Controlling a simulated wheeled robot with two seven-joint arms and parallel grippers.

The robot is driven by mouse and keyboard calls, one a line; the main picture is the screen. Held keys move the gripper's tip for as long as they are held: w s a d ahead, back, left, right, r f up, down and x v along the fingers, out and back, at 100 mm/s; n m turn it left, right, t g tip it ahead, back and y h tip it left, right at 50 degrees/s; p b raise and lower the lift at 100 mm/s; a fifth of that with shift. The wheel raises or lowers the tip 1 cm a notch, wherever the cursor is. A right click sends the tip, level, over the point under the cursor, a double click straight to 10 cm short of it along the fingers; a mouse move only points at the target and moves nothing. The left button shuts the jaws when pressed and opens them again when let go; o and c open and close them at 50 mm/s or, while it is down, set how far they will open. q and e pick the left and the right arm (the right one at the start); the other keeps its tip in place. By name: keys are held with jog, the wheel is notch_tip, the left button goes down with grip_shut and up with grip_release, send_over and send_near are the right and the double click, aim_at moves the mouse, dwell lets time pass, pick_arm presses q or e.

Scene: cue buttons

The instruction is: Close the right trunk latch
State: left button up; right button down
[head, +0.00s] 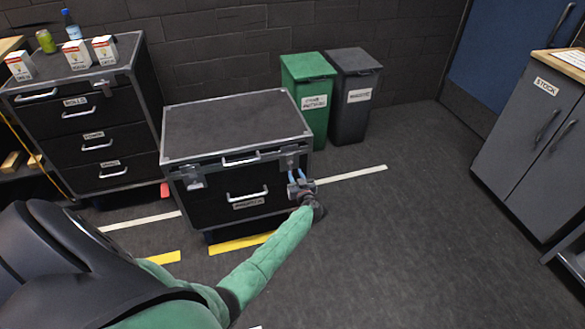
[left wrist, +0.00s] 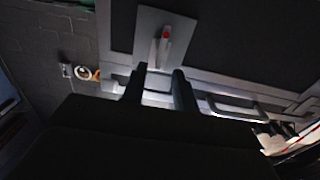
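The black trunk (head: 235,130) with silver edges stands in the middle of the head view, its lid down. Its right latch (head: 290,160) is on the front near the right corner. In the left wrist view the latch is a grey plate (left wrist: 148,28) with a light lever that has a red spot. My left gripper (head: 297,175) is just in front of and below this latch. Its two fingers are apart; in the left wrist view (left wrist: 160,82) they point at the lever with a gap between them. I cannot tell whether they touch it. My right gripper is not in view.
The trunk's left latch (head: 194,182) and front handle (head: 247,194) are to the left. A green bin (head: 306,90) and a dark bin (head: 352,92) stand behind right. A drawer cabinet (head: 92,125) is at left, a grey stock cabinet (head: 535,135) at right. Floor between is clear.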

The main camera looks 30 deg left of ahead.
aim_at(291, 166)
pick_arm(q)
jog(key=shift+x, duration=2.6)
jog(key=shift+c, duration=0.2)
grip_shut()
